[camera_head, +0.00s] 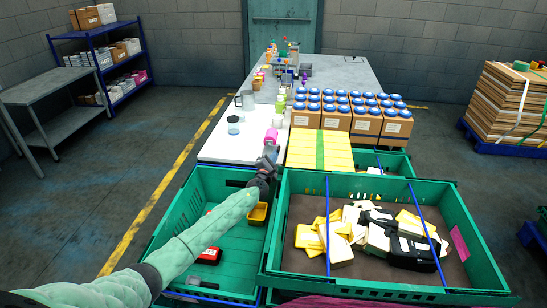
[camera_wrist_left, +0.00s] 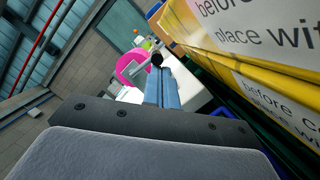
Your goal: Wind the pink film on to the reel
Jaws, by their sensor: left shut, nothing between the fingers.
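A pink roll-like thing (camera_head: 271,135) stands at the near right of the white worktop, just beyond my left gripper. It shows as a pink round shape in the left wrist view (camera_wrist_left: 128,66), partly hidden by the fingers. I cannot tell its film from a reel. My left gripper (camera_head: 269,151) reaches out over the far end of the left green crate. Its fingers are shut and empty; the tips also show in the left wrist view (camera_wrist_left: 158,66). Whether they touch the pink thing cannot be told. My right gripper is not in view.
A yellow-topped stack (camera_head: 319,150) stands close on the right of my left gripper. The left green crate (camera_head: 168,222) holds a red item and a yellow tray. The right green crate (camera_head: 275,238) holds yellow packs and a black device. Blue-lidded boxes (camera_head: 367,122) stand beyond.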

